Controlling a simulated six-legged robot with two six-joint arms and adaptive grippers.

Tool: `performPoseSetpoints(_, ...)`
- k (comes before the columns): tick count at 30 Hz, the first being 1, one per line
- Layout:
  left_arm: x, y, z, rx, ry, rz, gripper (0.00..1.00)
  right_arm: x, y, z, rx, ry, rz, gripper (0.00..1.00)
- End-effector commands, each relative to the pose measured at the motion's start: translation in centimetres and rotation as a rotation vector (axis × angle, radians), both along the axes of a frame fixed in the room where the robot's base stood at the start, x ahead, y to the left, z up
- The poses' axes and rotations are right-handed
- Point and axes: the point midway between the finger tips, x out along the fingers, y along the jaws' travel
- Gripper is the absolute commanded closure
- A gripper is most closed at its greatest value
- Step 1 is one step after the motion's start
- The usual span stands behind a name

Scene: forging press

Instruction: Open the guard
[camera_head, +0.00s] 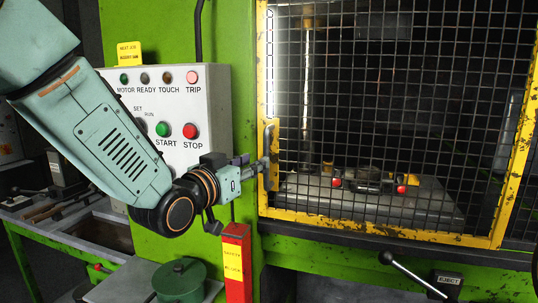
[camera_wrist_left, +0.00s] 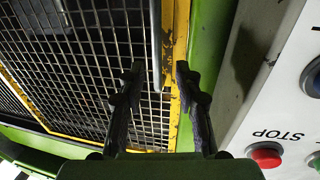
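The guard (camera_head: 370,228) is a black wire mesh in a yellow frame, standing shut across the green press. It also shows in the left wrist view (camera_wrist_left: 65,128). Its grey upright handle (camera_head: 275,148) is on the left side of the frame. My left gripper (camera_head: 262,167) is level with the handle's lower part. In the left wrist view its two dark fingers (camera_wrist_left: 158,74) are apart, with the handle (camera_wrist_left: 156,45) in line with the gap between them. I cannot tell whether either finger touches it. My right gripper is not in view.
A control box (camera_head: 212,105) with lamps and START and STOP buttons is close to the left gripper. A red post (camera_head: 237,268) stands below it, beside a green round canister (camera_head: 180,280). An EJECT lever (camera_head: 415,275) sticks out below the guard. A workbench (camera_head: 60,225) is at left.

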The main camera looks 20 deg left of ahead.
Motion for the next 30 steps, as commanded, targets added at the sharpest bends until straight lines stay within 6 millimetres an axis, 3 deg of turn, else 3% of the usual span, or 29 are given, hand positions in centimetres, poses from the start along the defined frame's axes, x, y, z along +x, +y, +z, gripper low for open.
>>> performPoseSetpoints(13, 5.6, -1.5, 0.1, 0.002, 0.001, -0.002, 0.66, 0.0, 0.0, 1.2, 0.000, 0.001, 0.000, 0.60)
performPoseSetpoints(25, 6.6, -1.8, 0.0, 0.000, 0.000, -0.002, 0.66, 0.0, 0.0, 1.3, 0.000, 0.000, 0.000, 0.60)
performPoseSetpoints(30, 6.6, -1.7, 0.0, 0.000, 0.000, -0.002, 0.80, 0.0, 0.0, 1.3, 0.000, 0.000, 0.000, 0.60)
